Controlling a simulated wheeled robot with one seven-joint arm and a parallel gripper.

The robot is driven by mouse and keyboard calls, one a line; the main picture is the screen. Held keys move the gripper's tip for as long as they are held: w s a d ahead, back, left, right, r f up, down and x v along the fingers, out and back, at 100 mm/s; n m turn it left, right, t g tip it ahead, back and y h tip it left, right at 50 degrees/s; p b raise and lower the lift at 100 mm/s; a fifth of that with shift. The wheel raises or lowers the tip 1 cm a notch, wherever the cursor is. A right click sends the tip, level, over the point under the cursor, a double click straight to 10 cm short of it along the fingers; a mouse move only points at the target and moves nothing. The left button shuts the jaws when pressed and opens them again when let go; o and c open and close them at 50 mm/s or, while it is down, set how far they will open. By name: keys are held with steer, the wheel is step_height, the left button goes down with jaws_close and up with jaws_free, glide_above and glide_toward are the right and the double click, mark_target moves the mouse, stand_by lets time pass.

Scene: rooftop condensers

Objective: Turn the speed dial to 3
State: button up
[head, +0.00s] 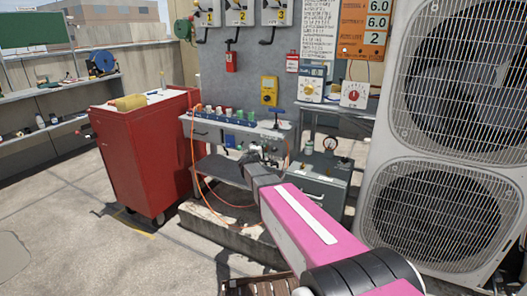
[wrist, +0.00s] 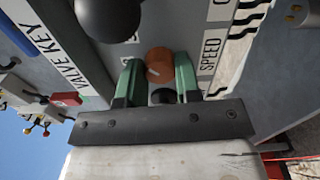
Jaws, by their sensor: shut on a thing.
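The speed dial is an orange-brown round knob (wrist: 159,62) with a pale mark on its face, seen in the wrist view. A label reading SPEED (wrist: 211,56) lies to its right. My gripper (wrist: 158,72) has its two green fingers on either side of the dial and is shut on it. A dark round part shows between the fingers, below the dial. The scale numbers around the dial are hidden or too small to read. In the head view my gripper reaches the grey bench (head: 226,124), and the dial cannot be made out there.
A black ball knob (wrist: 108,15) and a VALVE KEY label (wrist: 72,45) lie near my fingers. A red cabinet (head: 140,150) stands left of the bench. Condenser units with fan grilles (head: 440,210) stand close on the right. An orange hose (head: 203,185) hangs at the bench.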

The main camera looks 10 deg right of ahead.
steer(key=o, duration=0.9)
steer(key=shift+o, duration=0.2)
steer(key=shift+s, duration=0.1)
steer(key=v, duration=1)
steer(key=shift+s+a, duration=0.25)
steer(key=shift+s, duration=0.05)
